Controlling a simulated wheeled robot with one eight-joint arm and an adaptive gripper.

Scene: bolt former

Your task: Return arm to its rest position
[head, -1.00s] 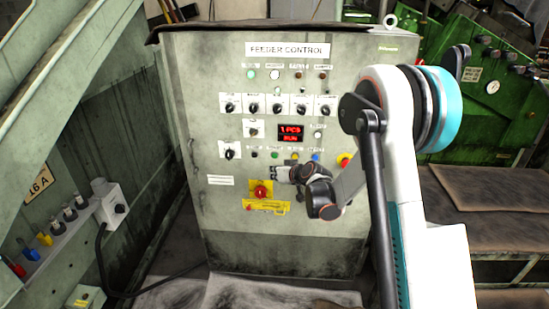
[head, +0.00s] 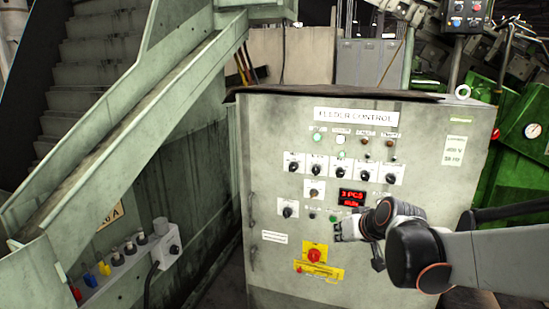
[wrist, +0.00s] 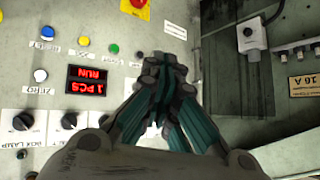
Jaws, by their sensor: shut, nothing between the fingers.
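My gripper (head: 341,230) is in front of the lower part of the grey feeder control cabinet (head: 262,190), beside the lower row of buttons. In the wrist view my gripper (wrist: 166,72) has its fingers together, with nothing between them. My arm comes in from the right edge of the head view. The cabinet's red display (wrist: 87,79) appears upside down in the wrist view and reads 1 PCS RUN. I cannot tell whether the fingertips touch the panel. My gripper and wrist hide part of the lower button row in the head view.
A red emergency knob on a yellow plate (head: 314,255) sits below the gripper. Selector knobs (head: 341,170) line the panel above it. A sloping green chute (head: 130,140) and a socket box (head: 168,245) stand left. Green machinery (head: 525,130) stands at the right.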

